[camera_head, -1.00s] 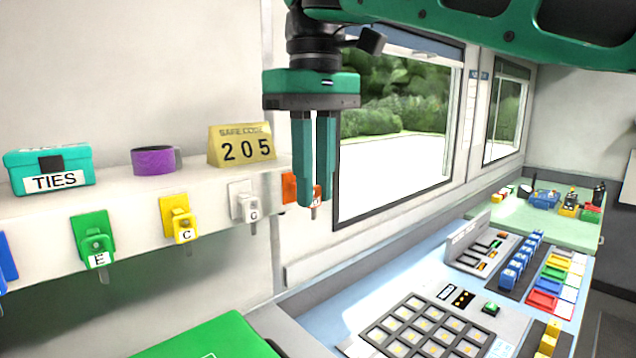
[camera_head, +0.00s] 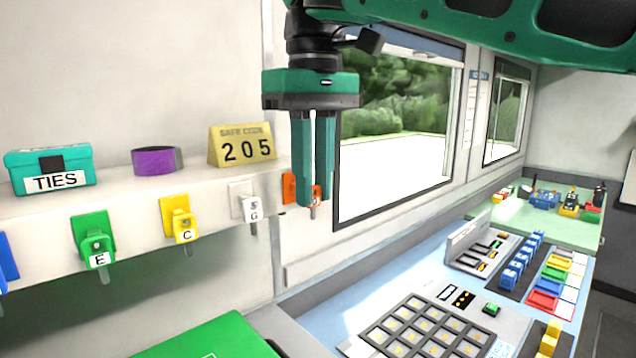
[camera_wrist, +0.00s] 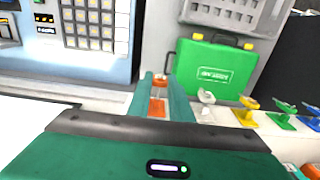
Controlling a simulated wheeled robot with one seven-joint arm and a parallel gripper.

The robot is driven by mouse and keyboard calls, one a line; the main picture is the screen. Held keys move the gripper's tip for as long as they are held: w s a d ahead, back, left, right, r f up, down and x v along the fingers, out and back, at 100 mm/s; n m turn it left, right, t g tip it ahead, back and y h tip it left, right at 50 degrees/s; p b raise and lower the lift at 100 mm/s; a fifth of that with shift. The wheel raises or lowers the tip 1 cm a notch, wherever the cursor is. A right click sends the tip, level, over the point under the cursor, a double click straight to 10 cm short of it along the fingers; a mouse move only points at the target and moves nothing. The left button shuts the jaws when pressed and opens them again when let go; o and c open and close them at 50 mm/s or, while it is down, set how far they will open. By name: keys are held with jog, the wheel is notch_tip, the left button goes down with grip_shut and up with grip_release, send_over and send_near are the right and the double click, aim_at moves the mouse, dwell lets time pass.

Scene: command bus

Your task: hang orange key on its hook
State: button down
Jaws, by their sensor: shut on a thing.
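My gripper (camera_head: 314,203) points down in front of the right end of the shelf's hook row. Its fingers are shut on the orange key (camera_wrist: 160,83), which shows between the fingertips in the wrist view. In the head view the fingers hide most of the key. The orange hook plate (camera_head: 288,189) is on the shelf front, just left of and partly behind the fingers. In the wrist view an orange patch (camera_wrist: 157,108) also shows between the fingers. I cannot tell whether the key touches or sits on the hook.
White (camera_head: 250,208), yellow (camera_head: 183,228) and green (camera_head: 97,252) keys hang to the left on the same shelf (camera_head: 140,205). On top stand a teal TIES box (camera_head: 50,165), purple ring (camera_head: 157,160) and safe code sign (camera_head: 242,147). A green case (camera_wrist: 213,68) and control console (camera_head: 400,290) lie below.

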jog(key=shift+w+a, duration=0.7)
dwell(1.6)
jog(key=shift+f, duration=0.15)
dwell(0.4)
jog(key=c, duration=1.5)
grip_release()
jog(key=shift+s+d+r, duration=0.15)
jog(key=shift+r, duration=0.5)
jog(key=shift+s+d+r, duration=0.1)
jog(key=shift+d+r, duration=0.05)
jog(key=shift+r, duration=0.45)
